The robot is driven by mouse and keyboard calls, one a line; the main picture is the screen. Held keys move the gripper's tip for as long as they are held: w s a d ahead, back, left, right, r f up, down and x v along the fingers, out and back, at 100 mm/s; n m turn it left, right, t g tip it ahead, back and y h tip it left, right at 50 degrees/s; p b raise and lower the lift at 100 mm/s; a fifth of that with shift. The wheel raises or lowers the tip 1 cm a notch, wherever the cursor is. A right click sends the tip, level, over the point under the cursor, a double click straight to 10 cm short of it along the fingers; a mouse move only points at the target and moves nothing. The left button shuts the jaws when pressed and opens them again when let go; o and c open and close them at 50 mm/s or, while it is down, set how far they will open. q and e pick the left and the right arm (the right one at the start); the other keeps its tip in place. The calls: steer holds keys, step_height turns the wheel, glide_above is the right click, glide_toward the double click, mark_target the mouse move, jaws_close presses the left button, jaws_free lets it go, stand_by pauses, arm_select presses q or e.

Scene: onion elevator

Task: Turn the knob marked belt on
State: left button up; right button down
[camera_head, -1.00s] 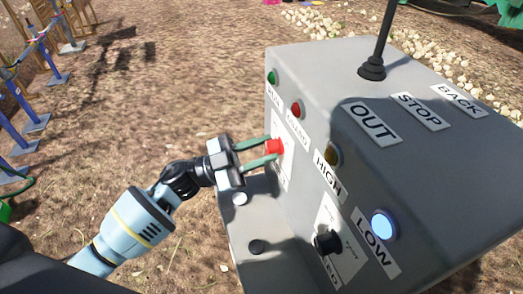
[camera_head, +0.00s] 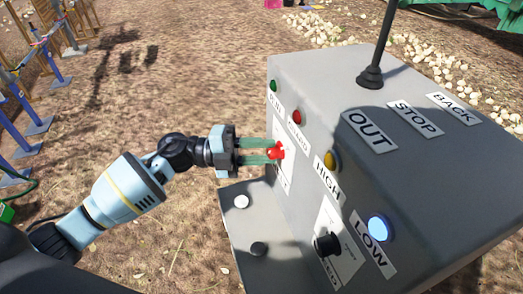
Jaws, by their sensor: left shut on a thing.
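A grey control box (camera_head: 330,95) stands at the right with a red knob (camera_head: 276,152) on a white plate on its left face. I cannot read the label by this knob. My left gripper (camera_head: 270,151) reaches in from the left, its two greenish fingers shut on the red knob. The fingers hide part of the knob. A black knob (camera_head: 326,243) sits lower on the same face, on another white plate. My right gripper does not show.
The box carries labels OUT, STOP, BACK, HIGH and LOW, a lit blue-white lamp (camera_head: 378,228), a yellow lamp (camera_head: 332,160) and a black lever (camera_head: 371,76). A grey ledge (camera_head: 240,225) juts out below my gripper. Blue stands (camera_head: 40,125) are at far left.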

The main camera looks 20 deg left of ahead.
arm_select(q)
steer(key=shift+r+m+g+y, duration=0.15)
steer(key=shift+m+g+y, duration=0.2)
steer(key=shift+m, duration=0.55)
steer(key=o, duration=1)
